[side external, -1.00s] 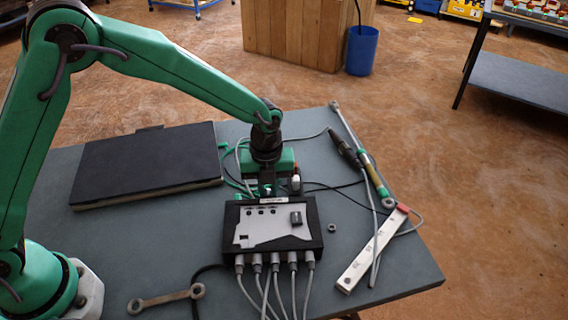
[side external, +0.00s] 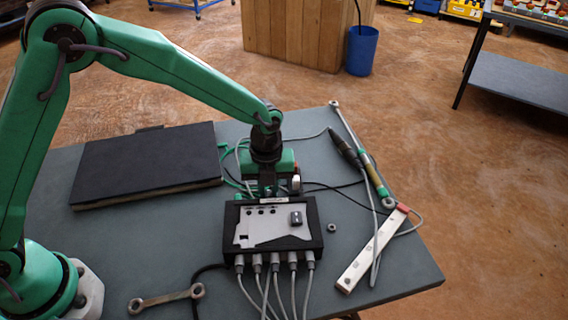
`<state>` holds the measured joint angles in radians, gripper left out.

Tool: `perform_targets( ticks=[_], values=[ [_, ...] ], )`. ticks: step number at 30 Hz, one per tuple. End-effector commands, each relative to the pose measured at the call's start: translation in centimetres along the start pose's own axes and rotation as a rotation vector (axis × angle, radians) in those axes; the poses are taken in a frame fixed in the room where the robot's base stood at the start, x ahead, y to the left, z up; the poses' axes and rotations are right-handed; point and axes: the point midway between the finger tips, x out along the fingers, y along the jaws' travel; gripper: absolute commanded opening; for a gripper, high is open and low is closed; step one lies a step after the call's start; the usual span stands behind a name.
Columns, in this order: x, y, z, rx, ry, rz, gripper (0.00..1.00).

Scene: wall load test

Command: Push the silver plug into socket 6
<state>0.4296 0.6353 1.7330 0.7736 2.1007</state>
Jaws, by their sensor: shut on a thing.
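A black box with a grey face (side external: 272,226) stands on the table. Several silver plugs with grey cables (side external: 274,260) sit along its front edge. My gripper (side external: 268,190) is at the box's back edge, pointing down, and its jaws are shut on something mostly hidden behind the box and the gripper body. A small silver-white piece (side external: 295,184) shows just right of the jaws; I cannot tell whether it is the held plug. The socket numbers are too small to read, so I cannot pick out socket 6.
A dark flat case (side external: 146,165) lies at the back left. A spanner (side external: 166,299) lies at the front left. A white strip (side external: 372,250), a rod (side external: 362,150), a dark probe (side external: 342,145) and a nut (side external: 332,228) lie to the right. Loose cables run behind the box.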

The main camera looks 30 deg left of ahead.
Motion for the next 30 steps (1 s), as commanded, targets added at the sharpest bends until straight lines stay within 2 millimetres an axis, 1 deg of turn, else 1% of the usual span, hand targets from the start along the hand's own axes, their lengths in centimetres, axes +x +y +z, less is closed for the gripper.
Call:
perform_targets(
  ticks=[30],
  values=[
    [0.0, -0.02, -0.83, 0.001, 0.0, 0.001, 0.0]
  ],
)
